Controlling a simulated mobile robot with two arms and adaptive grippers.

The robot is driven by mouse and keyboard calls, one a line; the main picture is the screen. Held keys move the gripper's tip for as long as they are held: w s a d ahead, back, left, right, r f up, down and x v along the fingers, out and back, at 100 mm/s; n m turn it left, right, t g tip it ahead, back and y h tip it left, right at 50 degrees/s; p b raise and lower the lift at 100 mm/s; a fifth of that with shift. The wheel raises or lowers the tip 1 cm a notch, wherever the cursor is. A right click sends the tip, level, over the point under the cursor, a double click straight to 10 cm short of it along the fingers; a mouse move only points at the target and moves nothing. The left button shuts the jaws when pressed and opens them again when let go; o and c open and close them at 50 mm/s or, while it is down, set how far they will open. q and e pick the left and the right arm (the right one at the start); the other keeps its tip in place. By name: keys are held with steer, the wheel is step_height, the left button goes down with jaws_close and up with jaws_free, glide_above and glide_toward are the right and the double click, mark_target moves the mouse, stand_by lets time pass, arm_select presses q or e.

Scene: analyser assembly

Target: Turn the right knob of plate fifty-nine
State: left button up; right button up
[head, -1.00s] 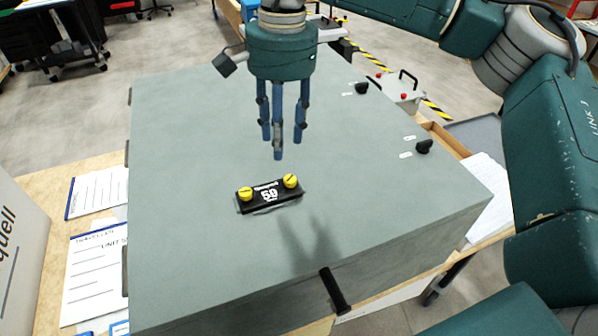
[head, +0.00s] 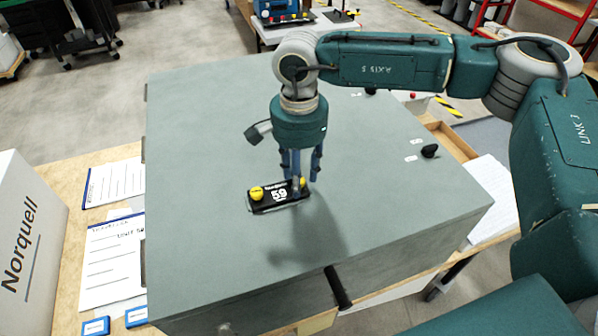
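Plate fifty-nine (head: 278,196) is a small black plate marked "59" on top of the large grey cabinet (head: 210,240). Its left yellow knob (head: 257,193) is in clear sight. Its right yellow knob (head: 302,182) is mostly hidden behind the blue fingers of my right gripper (head: 301,175). That gripper points down, with its fingertips at the right knob. I cannot tell whether the fingers touch the knob or are closed on it. My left gripper is not in view.
Black knobs (head: 430,151) stand along the cabinet's right side. A black handle (head: 337,287) is on its front face. Papers (head: 113,262) and a white Norquell box (head: 28,240) lie to the left. The cabinet top around the plate is otherwise clear.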

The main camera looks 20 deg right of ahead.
jaws_close()
steer(key=shift+f+m+b, duration=0.2)
steer(key=shift+m+b, duration=0.2)
steer(key=shift+b, duration=0.4)
steer(key=m+b, duration=0.4)
steer(key=b, duration=0.1)
steer(key=shift+r+m+b, duration=0.2)
steer(key=shift+m+b, duration=1.15)
steer(key=shift+m, duration=0.05)
steer(key=shift+r, duration=0.1)
jaws_free()
